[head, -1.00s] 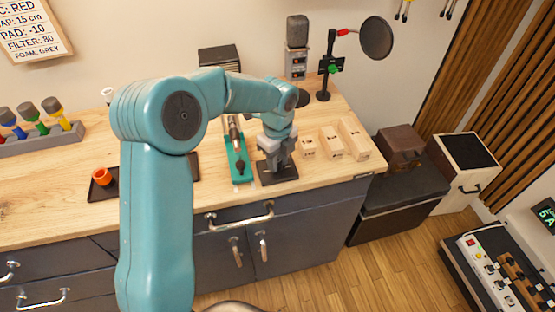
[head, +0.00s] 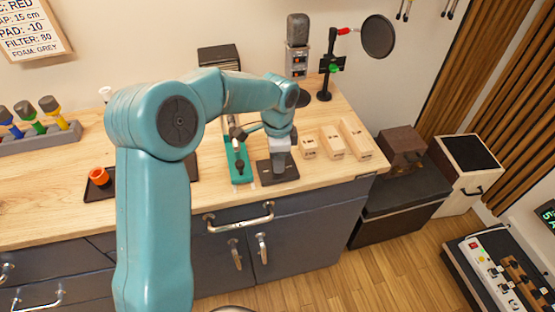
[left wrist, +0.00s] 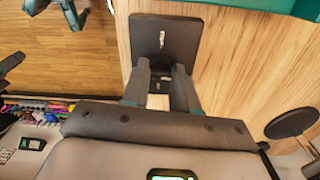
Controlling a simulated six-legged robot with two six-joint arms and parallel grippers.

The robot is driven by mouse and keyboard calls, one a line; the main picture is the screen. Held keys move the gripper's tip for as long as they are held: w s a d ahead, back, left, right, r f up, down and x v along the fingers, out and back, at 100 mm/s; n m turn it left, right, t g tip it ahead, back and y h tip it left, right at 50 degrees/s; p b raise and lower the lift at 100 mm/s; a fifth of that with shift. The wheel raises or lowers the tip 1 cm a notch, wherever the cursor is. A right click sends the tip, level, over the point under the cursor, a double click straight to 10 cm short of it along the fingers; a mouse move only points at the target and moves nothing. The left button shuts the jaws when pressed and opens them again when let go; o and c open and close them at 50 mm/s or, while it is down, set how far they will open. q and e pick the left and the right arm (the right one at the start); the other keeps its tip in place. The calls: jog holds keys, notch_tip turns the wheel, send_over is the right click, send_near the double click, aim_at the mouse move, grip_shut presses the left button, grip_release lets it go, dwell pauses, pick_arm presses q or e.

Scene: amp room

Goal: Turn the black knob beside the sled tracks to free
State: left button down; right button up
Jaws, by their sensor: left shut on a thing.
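A dark flat plate (head: 290,176) lies at the front edge of the wooden counter, just right of the teal sled track (head: 241,182). My left gripper (head: 279,170) points down onto the plate.
Several pale wooden blocks (head: 331,143) stand close to the right of the plate. A microphone (head: 298,32) and a pop filter (head: 377,37) on a stand are behind.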

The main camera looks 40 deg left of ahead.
pick_arm(q)
jog(key=n+b, duration=0.1)
jog(key=n, duration=0.4)
jog(key=shift+w+r+n, duration=0.1)
jog(key=shift+n, duration=0.2)
jog(key=n, duration=0.4)
jog(key=shift+n+b, duration=0.3)
jog(key=shift+b, duration=0.1)
jog(key=n, duration=0.4)
jog(key=shift+n+b, duration=0.3)
jog(key=shift+b, duration=0.1)
jog(key=n, duration=0.4)
jog(key=shift+r+n+b, duration=0.15)
jog(key=shift+n+b, duration=0.15)
jog(key=c, duration=0.9)
grip_release()
jog(key=shift+o, duration=0.2)
